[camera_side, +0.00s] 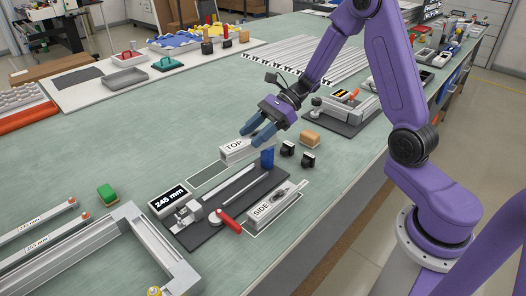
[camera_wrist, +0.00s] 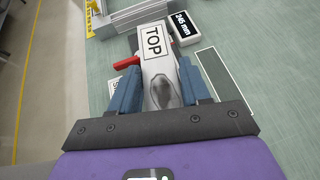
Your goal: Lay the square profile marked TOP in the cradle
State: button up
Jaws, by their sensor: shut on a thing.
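The white square profile marked TOP (camera_side: 237,150) is between the blue fingers of my gripper (camera_side: 262,135), which is shut on it. In the wrist view the TOP profile (camera_wrist: 153,45) points away from my gripper (camera_wrist: 160,88), label facing the camera. It appears held above the bench, near the far end of the cradle. In the wrist view the profile covers most of the cradle. No profile is visible lying on its rail.
A profile marked SIDE (camera_side: 268,211) lies in a white outline right of the cradle. An empty outlined strip (camera_side: 208,174) lies on the left, near the 245 mm display (camera_side: 168,201). Small black blocks (camera_side: 288,148) and an orange-brown block (camera_side: 310,138) stand behind. A metal frame (camera_side: 150,245) is front left.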

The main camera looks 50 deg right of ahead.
jog(key=shift+s+d+r+m+t+h, duration=0.9)
jog(key=shift+d+r+m+t+h, duration=2.1)
jog(key=shift+d+m+t+h, duration=2.25)
jog(key=w+d+f, duration=0.3)
jog(key=w+f, duration=0.2)
jog(key=w, duration=0.1)
jog(key=w+d+f+m+g+y, duration=0.1)
jog(key=w+d+f, duration=0.3)
jog(key=w+f, duration=0.1)
jog(key=w+d+f+y, duration=0.1)
jog(key=w+d+f, duration=0.3)
jog(key=w, duration=0.3)
jog(key=shift+w+f+g+y, duration=0.25)
jog(key=shift+w+f, duration=0.05)
jog(key=shift+f, duration=0.15)
jog(key=shift+w+f, duration=0.15)
jog(key=shift+f, duration=0.1)
jog(key=shift+w+f, duration=0.15)
jog(key=shift+f, duration=1.45)
jog(key=shift+f, duration=0.1)
